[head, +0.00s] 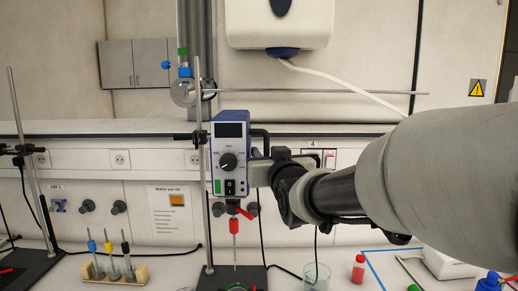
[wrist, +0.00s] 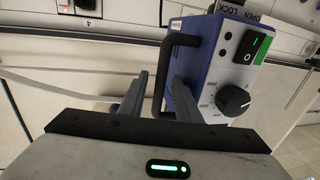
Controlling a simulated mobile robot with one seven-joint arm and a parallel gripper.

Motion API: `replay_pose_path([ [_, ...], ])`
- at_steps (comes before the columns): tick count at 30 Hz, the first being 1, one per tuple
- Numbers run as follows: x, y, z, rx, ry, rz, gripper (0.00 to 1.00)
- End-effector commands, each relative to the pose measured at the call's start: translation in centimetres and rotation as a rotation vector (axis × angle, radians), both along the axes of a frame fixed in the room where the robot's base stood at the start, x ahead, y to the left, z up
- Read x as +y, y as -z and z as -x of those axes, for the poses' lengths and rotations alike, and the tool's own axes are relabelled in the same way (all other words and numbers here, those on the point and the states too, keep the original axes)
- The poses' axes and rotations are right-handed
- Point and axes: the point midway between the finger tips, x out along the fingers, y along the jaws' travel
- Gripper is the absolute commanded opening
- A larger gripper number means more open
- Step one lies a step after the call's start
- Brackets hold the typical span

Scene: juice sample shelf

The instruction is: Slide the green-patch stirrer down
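The green-patch stirrer (head: 231,155) is a blue and white box with a dark display, a black knob and a switch beside a green patch (head: 217,187). It is held upright on a metal rod (head: 201,150) in the head view. A red chuck and a thin shaft (head: 234,240) hang below it. The wrist view shows the stirrer (wrist: 225,75) close up, tilted in the picture, with its black side handle (wrist: 161,70). My gripper (wrist: 158,88) has its fingers apart, one on each side of the handle, with a gap visible. In the head view my gripper (head: 262,165) is at the stirrer's right side.
A dark base plate (head: 215,280) stands under the rod. A beaker (head: 316,277) and a red-liquid bottle (head: 358,268) stand to the right. A wooden rack (head: 135,273) with several coloured stirrers is at left. Another stand (head: 32,165) is farther left.

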Motion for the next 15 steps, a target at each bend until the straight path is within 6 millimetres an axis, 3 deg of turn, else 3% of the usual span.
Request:
replay_pose_path([
  [9,-0.01,0.03,0.02,0.0,0.0,0.0,0.3],
  [15,-0.02,0.02,0.01,0.0,0.0,0.0,0.0],
])
